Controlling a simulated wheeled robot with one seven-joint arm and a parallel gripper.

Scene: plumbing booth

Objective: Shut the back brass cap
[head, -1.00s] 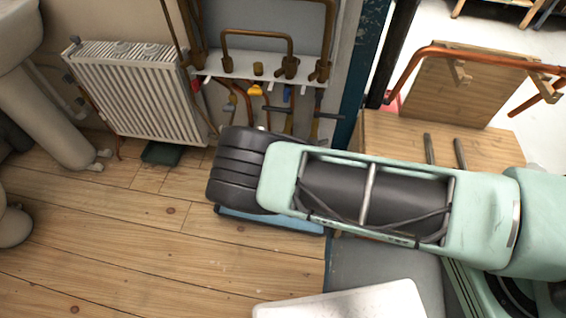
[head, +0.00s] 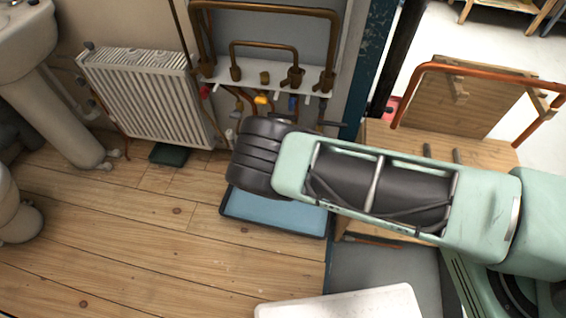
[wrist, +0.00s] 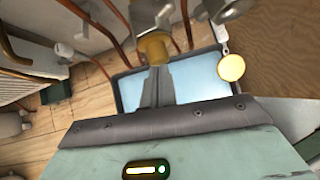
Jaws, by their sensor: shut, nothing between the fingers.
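In the wrist view my gripper (wrist: 158,86) is shut and empty, its fingers pointing up the picture. The fingertips are right at or just below a brass fitting (wrist: 152,48) under a grey metal body; I cannot tell whether they touch. A round brass disc, seemingly a cap (wrist: 231,67), is to the right, apart from the fingers, beside a grey metal part (wrist: 225,14). I cannot tell which brass piece is the back cap. In the head view my arm hides the gripper, and I cannot make out the caps there.
A blue tray (head: 275,213) lies on the floor under my wrist. Copper pipes (head: 265,8) and a white shelf (head: 258,73) with coloured valves are on the wall. A white radiator (head: 150,98) stands left. A wooden stand (head: 440,135) is right.

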